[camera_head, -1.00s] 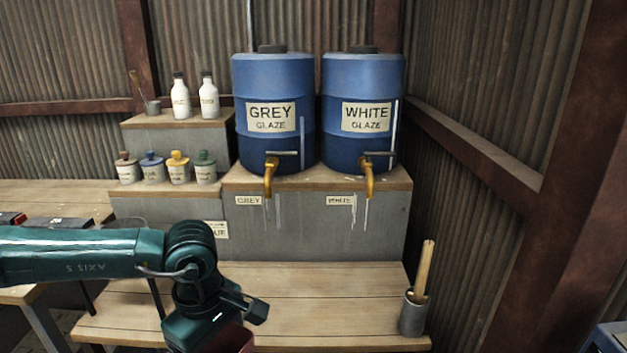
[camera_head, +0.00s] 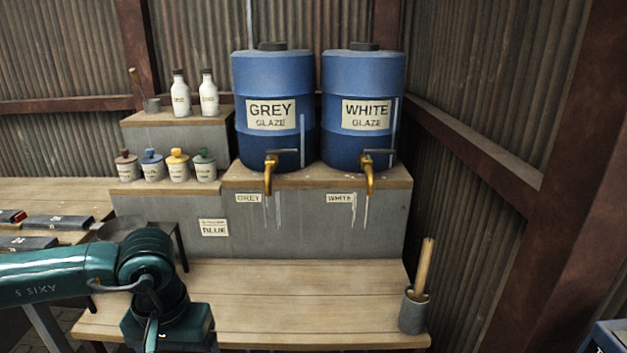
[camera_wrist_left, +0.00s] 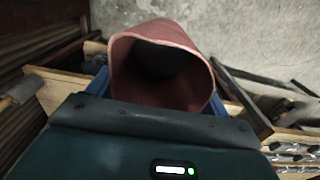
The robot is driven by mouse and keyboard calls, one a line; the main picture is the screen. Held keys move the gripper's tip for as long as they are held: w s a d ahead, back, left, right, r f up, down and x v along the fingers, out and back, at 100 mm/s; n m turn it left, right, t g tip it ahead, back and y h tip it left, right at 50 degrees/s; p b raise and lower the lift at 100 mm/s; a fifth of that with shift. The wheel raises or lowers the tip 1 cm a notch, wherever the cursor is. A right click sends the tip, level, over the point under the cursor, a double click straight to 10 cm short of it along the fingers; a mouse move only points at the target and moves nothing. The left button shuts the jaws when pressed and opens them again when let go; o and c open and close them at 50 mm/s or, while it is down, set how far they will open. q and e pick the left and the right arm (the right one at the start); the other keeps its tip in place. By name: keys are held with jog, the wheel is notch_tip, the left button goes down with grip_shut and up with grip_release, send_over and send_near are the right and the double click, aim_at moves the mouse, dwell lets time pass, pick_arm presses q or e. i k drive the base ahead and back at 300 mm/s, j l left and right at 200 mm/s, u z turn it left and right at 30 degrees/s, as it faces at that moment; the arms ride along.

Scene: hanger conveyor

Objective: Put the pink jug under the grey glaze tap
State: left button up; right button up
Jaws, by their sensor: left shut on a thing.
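The pink jug (camera_wrist_left: 180,38) shows in the left wrist view with its open mouth toward the camera. My left gripper (camera_wrist_left: 160,98) is shut on it, with a blue finger on each side. In the head view my left wrist is at the lower left, over the front of the wooden bench; the fingertips and nearly all of the jug are below the picture's edge. The grey glaze tap (camera_head: 269,174) is a yellow spout on the blue barrel labelled GREY (camera_head: 272,85). The bench below this tap is bare. My right gripper is not in view.
The white glaze barrel (camera_head: 363,80) and its tap (camera_head: 369,174) are to the right. A grey cup (camera_head: 414,312) with a wooden stick stands at the bench's right end. Small lidded jars (camera_head: 178,167) and bottles sit on the left steps. The bench's middle (camera_head: 310,290) is clear.

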aim_at(266, 276)
jog(key=j+z, duration=0.15)
jog(key=z, duration=0.35)
jog(key=j+z, duration=0.15)
jog(key=z, duration=0.35)
jog(key=k+j+z, duration=0.4)
jog(key=j+z, duration=0.15)
jog(key=j, duration=0.2)
jog(key=k+j, duration=0.15)
jog(key=j, duration=0.2)
jog(key=k+j+z, duration=0.1)
jog(key=j, duration=0.3)
jog(key=i, duration=0.75)
